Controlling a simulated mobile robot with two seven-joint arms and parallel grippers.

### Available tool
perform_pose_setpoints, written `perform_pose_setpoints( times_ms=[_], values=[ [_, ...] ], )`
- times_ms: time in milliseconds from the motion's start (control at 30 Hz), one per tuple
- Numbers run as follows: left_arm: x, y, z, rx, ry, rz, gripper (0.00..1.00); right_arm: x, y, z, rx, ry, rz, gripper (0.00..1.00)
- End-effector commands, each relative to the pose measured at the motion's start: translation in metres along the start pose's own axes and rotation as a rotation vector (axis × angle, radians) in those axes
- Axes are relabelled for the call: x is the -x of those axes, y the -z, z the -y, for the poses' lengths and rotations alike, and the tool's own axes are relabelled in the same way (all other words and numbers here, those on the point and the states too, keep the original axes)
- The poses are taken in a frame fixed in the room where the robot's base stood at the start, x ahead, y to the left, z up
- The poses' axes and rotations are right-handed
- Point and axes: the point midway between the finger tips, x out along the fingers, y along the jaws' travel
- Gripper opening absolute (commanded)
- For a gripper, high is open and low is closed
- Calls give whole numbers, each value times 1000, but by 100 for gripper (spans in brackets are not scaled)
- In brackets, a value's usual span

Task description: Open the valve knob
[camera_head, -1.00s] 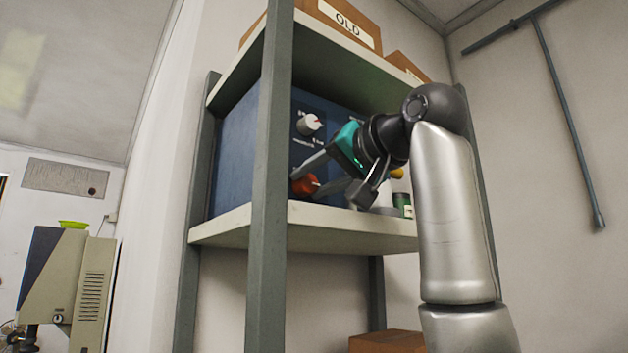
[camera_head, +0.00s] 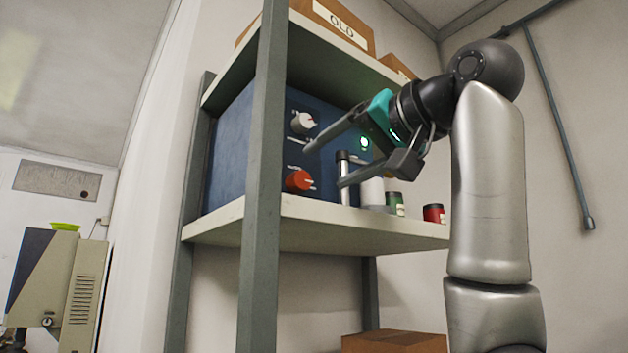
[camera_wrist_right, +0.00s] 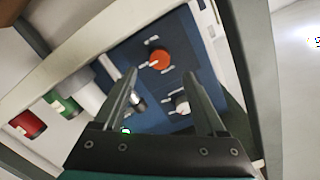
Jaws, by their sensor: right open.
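A blue box (camera_head: 232,150) on the shelf carries a red-orange knob (camera_head: 298,181) low on its front panel and a white knob (camera_head: 304,122) above it. Which one is the valve knob is not marked legibly. My right gripper (camera_head: 325,165) is open and empty, in front of the panel and to the right of the red knob, apart from it. In the right wrist view the red knob (camera_wrist_right: 159,59) shows beyond and between the spread fingertips, and the white knob (camera_wrist_right: 182,104) shows near the right finger. My left gripper is not in view.
A shelf board (camera_head: 300,222) and a grey post (camera_head: 262,200) frame the box. A silver cylinder (camera_head: 346,190), a green jar (camera_head: 394,202) and a red jar (camera_head: 433,213) stand to the right. A green light (camera_head: 364,142) glows on the panel. Cardboard boxes sit above.

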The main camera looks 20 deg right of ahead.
Motion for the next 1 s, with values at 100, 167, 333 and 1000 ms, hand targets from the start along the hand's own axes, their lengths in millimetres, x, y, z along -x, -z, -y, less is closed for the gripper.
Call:
perform_pose_setpoints(
  times_ms=[100, 167, 333, 1000],
  values=[
    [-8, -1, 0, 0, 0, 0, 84, 32, 0, -1, 0, 2, -5, 73],
    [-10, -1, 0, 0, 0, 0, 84, 46, 0, -1, 1, 1, -5, 73],
    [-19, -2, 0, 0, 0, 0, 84, 72, 0, -2, 1, -2, -5, 73],
    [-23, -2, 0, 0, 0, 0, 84, 85, 0, 0, -1, 0, 0, 73]
  ],
)
